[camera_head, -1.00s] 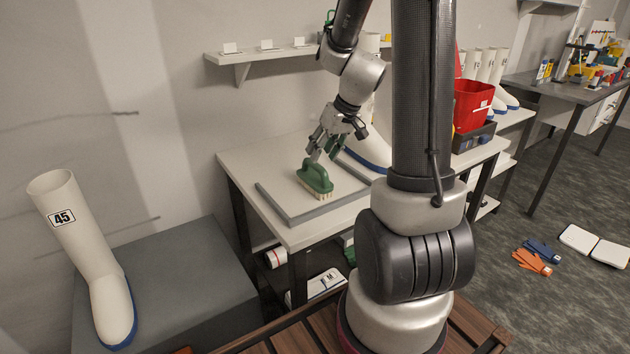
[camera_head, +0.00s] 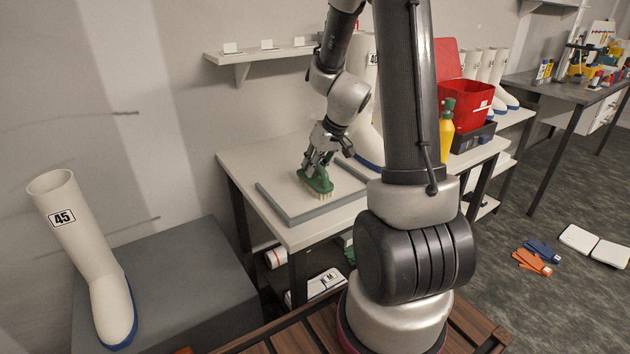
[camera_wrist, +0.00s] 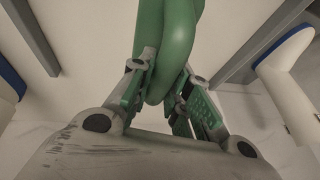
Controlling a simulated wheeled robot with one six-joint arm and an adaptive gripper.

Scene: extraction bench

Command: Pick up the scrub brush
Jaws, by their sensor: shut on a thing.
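The green scrub brush (camera_head: 318,183) with pale bristles rests bristles down in the shallow grey-edged tray (camera_head: 291,217) on the white bench. My gripper (camera_head: 318,168) has come down onto its handle from above and is shut on it. In the wrist view the green handle (camera_wrist: 168,55) runs between the two fingers of my gripper (camera_wrist: 165,85). The fingers hide part of the handle. I cannot tell any gap between the bristles and the tray.
A white boot (camera_head: 368,100) stands on the bench behind the tray. A yellow bottle (camera_head: 447,132) and a red bin (camera_head: 465,105) are to the right. A boot marked 45 (camera_head: 80,255) stands on a grey block (camera_head: 170,300) at left. A wall shelf (camera_head: 265,54) hangs above.

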